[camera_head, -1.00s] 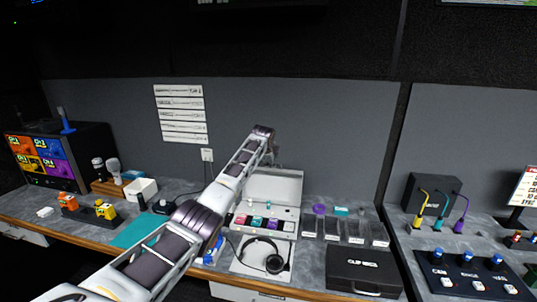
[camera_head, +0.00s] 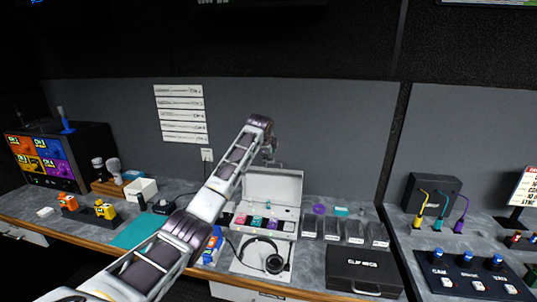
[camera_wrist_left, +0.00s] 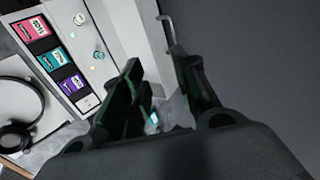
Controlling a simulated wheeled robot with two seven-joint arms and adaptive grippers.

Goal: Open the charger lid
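The white charger (camera_head: 285,231) sits on the counter in the middle of the head view, and its lid (camera_head: 283,187) stands raised at the back. Red, teal and purple packs lie in its slots, and they show in the left wrist view, the teal one (camera_wrist_left: 57,60) in the middle. My left gripper (camera_head: 268,160) is above the lid's top edge in the head view. In the left wrist view its dark fingers (camera_wrist_left: 162,95) are apart, beside the pale lid (camera_wrist_left: 128,30); contact cannot be told. A thin metal handle (camera_wrist_left: 168,28) shows by the lid. My right gripper is out of view.
A headset (camera_head: 272,263) lies on a white pad in front of the charger. Clear bins (camera_head: 333,230) and a black case (camera_head: 364,270) stand to the right. A teal mat (camera_head: 136,231) lies left of my arm. The grey wall rises close behind the lid.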

